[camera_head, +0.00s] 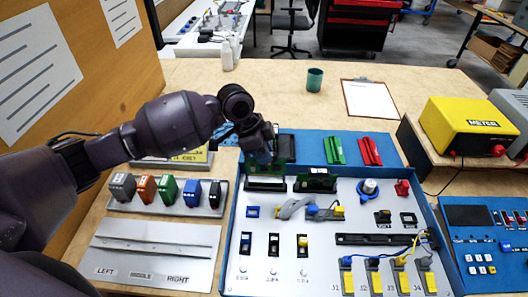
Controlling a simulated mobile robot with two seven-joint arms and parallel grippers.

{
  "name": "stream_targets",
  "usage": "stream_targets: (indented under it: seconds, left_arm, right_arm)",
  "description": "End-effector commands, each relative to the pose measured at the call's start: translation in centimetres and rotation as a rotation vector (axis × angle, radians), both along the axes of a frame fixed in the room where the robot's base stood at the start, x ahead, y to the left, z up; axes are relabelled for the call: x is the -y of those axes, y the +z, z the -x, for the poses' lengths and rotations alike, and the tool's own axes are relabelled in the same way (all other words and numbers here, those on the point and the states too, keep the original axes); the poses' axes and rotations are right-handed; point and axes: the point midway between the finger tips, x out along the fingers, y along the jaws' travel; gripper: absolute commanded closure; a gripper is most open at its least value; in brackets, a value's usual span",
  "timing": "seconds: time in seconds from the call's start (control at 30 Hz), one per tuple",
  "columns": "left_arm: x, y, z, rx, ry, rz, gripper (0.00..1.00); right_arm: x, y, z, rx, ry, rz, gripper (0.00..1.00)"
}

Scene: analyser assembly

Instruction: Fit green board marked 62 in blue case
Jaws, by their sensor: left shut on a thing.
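The blue case (228,250) with its pale panel fills the lower middle of the head view. My left gripper (264,156) is over the back left part of the case, pointing down. It is shut on a green board (277,170), which is mostly hidden behind my fingers. The board stands about upright above a black slot (265,184); I cannot tell whether its lower edge is in the slot. A marking 62 is not readable. Another dark green board (316,180) stands in the slot to the right. My right gripper is not in view.
Green (334,150) and red (370,151) parts lie at the case's back. A rack of coloured blocks (166,206) and a grey LEFT/RIGHT plate (155,252) are at left. A yellow meter (469,127) is at right.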

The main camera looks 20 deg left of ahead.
Motion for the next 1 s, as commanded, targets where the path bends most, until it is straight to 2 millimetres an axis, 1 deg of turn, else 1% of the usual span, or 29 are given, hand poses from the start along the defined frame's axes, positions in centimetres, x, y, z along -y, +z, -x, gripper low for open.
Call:
stream_targets:
  seconds: [0.3, 1.0]
  left_arm:
    - [0.0, -0.8, 0.0, -0.001, 0.001, 0.000, 1.00]
    - [0.0, -2.5, 0.0, -0.001, 0.000, 0.000, 1.00]
  right_arm:
    - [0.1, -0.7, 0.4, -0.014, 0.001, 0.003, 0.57]
    - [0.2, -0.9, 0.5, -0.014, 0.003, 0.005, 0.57]
